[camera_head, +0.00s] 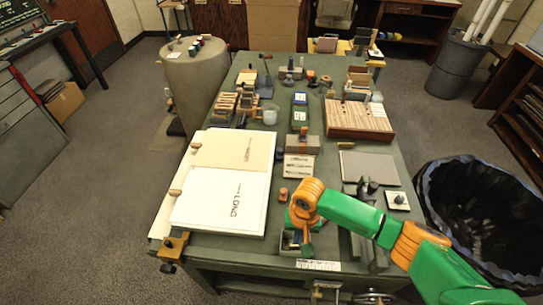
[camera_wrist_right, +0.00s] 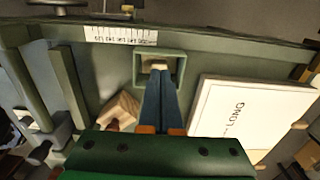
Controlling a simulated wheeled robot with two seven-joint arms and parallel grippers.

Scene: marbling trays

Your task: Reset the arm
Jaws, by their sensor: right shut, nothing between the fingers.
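My right gripper (camera_head: 303,243) reaches in from the lower right and points down at the near edge of the green table (camera_head: 270,258). In the right wrist view its two fingers (camera_wrist_right: 158,74) are together with nothing between them. Their tips are over or just inside a small open green box (camera_wrist_right: 180,62); I cannot tell which. A small pale thing lies at the tips, partly hidden. The same box (camera_head: 286,243) is partly covered by my gripper in the head view. My left gripper is not in view.
White boards marked LONG (camera_head: 222,212) lie left of my gripper. A small wooden block (camera_head: 283,194) and a scale strip (camera_head: 318,265) are close by. A grey plate (camera_head: 368,168) and a wooden rack (camera_head: 360,134) lie farther back. A black-lined bin (camera_head: 480,215) stands right.

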